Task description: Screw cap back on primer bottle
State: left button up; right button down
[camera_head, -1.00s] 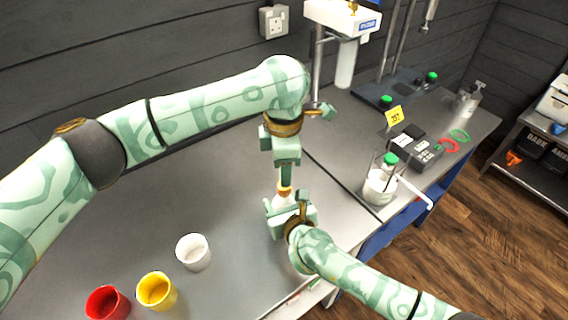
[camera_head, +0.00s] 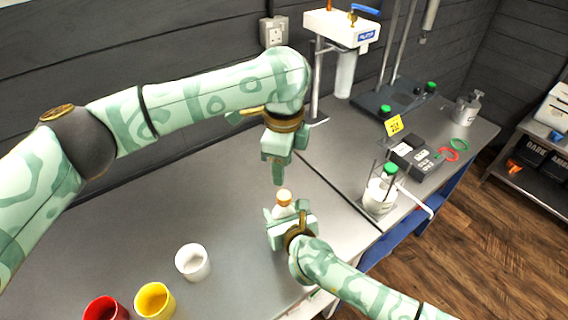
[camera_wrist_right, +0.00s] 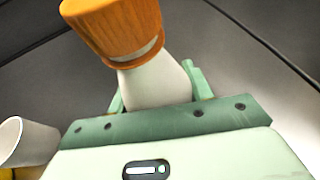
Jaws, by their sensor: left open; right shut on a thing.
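The primer bottle (camera_head: 283,211) is white and stands upright in my right gripper (camera_head: 284,218), which is shut on its body. In the right wrist view the bottle (camera_wrist_right: 155,84) rises between the two fingers. The orange cap (camera_head: 284,196) sits on top of the bottle; it also shows large in the right wrist view (camera_wrist_right: 113,25), with a pale band near its lower edge. I cannot tell how tightly it is screwed on. My left gripper (camera_head: 278,179) is open and empty, just above the cap and apart from it, pointing down.
White (camera_head: 192,262), yellow (camera_head: 155,301) and red (camera_head: 106,309) cups stand at the front left of the grey bench (camera_head: 130,215). A green-capped bottle (camera_head: 380,194) and a dark device (camera_head: 414,155) are to the right. The bench's left-middle is clear.

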aim_at(284, 195)
pick_arm(q)
jog(key=n, duration=0.6)
jog(key=shift+s, duration=0.1)
jog(key=n, duration=0.6)
jog(key=shift+s+n, duration=0.1)
jog(key=shift+n, duration=0.2)
jog(key=n, duration=0.5)
jog(key=shift+s+d+n, duration=0.1)
jog(key=shift+n, duration=0.2)
jog(key=n, duration=0.5)
jog(key=shift+n, duration=0.4)
jog(key=shift+f, duration=4.05)
